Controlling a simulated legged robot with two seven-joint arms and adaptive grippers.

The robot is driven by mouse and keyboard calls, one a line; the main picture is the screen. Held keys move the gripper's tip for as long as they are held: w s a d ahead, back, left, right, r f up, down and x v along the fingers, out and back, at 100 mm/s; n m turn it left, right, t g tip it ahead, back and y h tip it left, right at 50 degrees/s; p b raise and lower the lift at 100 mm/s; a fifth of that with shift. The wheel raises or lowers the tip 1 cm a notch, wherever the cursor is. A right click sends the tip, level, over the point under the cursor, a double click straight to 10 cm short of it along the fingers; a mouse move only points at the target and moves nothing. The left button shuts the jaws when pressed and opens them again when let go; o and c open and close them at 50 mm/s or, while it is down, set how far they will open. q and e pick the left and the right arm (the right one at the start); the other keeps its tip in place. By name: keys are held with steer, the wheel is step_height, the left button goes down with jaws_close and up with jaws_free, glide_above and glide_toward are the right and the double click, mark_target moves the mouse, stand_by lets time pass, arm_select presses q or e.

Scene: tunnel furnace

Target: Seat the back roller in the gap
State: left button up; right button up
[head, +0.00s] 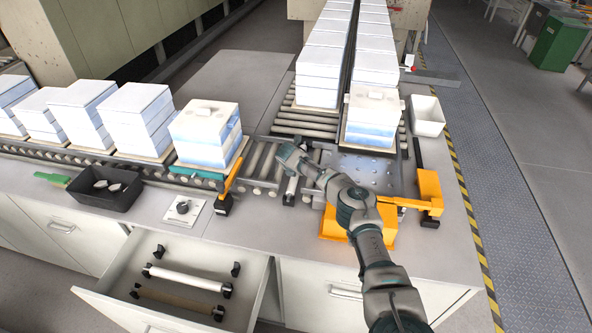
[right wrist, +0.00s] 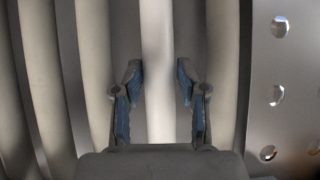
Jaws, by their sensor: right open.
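My right gripper (head: 290,157) is over the short roller section between the stacks on the left and the perforated plate. In the right wrist view the gripper (right wrist: 160,85) is open, one blue-padded finger on each side of a pale, bright roller (right wrist: 157,50). The fingers look apart from it. This roller lies lengthwise between darker neighbouring rollers (right wrist: 90,60); I cannot tell whether its ends are fully seated. In the head view the rollers (head: 262,162) show left of my gripper, which hides part of the section. My left gripper is not in view.
The open drawer (head: 115,268) holds a white roller (head: 185,278) and a brown roller (head: 180,301) on black holders. A stack with a beige top (head: 205,125) stands left of the section. The perforated plate (head: 370,172) and orange stop (head: 429,187) are to the right. A black tray (head: 88,203) is left.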

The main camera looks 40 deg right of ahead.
steer(key=shift+r, duration=0.1)
steer(key=shift+a+r, duration=0.1)
steer(key=shift+r, duration=0.05)
steer(key=v, duration=1)
steer(key=shift+s+a+r, duration=0.15)
steer(key=shift+a+r, duration=0.05)
steer(key=shift+a, duration=0.05)
steer(key=shift+s+a+r, duration=0.1)
steer(key=shift+s+r, duration=0.05)
steer(key=shift+r, duration=0.15)
